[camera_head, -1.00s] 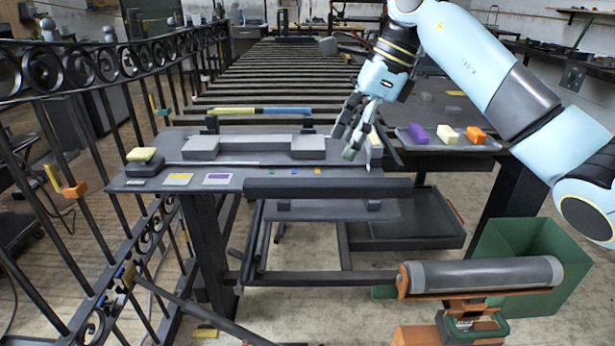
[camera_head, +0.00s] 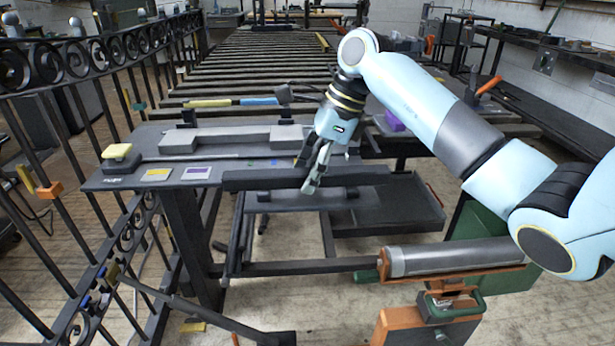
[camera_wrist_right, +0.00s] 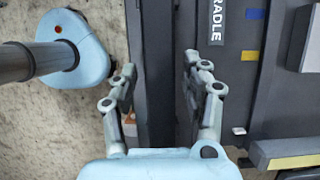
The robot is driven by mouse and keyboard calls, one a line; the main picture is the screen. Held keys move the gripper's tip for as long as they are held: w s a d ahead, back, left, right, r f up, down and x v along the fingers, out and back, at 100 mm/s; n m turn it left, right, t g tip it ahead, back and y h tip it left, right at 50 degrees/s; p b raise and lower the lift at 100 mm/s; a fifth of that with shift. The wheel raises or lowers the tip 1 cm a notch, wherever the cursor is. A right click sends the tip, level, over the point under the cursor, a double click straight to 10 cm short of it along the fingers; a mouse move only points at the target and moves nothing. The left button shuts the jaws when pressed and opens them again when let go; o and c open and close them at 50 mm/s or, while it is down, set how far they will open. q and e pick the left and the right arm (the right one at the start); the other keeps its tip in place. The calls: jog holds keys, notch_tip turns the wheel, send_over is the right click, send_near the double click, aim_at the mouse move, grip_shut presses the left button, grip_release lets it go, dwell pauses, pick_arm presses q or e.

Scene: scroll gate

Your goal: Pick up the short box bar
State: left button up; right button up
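A dark, straight bar, which I take to be the short box bar (camera_head: 262,181), lies along the front edge of the dark bench (camera_head: 125,180). My right gripper (camera_head: 312,176) is above the bar's middle and hides part of it. In the right wrist view, the bar (camera_wrist_right: 154,75) runs lengthwise between the two spread fingers of the gripper (camera_wrist_right: 160,66). The gripper is open, and I see no finger closed on the bar. The exact height above the bar is unclear. My left gripper is not in view.
A grey bar with end blocks (camera_head: 228,138) lies behind on the bench. A yellow-topped block (camera_head: 118,151) stands at its left end. An iron railing (camera_head: 80,75) borders the left. A grey roller (camera_head: 455,257) on an orange stand is at the lower right.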

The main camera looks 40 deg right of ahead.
aim_at(300, 171)
grip_shut()
jog(key=shift+r, duration=0.1)
dwell(0.3)
jog(key=shift+r, duration=0.5)
notch_tip(300, 171, up, 3)
jog(key=shift+r, duration=0.1)
jog(key=s+d+r, duration=0.6)
jog(key=s, duration=0.3)
jog(key=shift+s+d+r, duration=0.2)
jog(key=shift+d+r, duration=0.15)
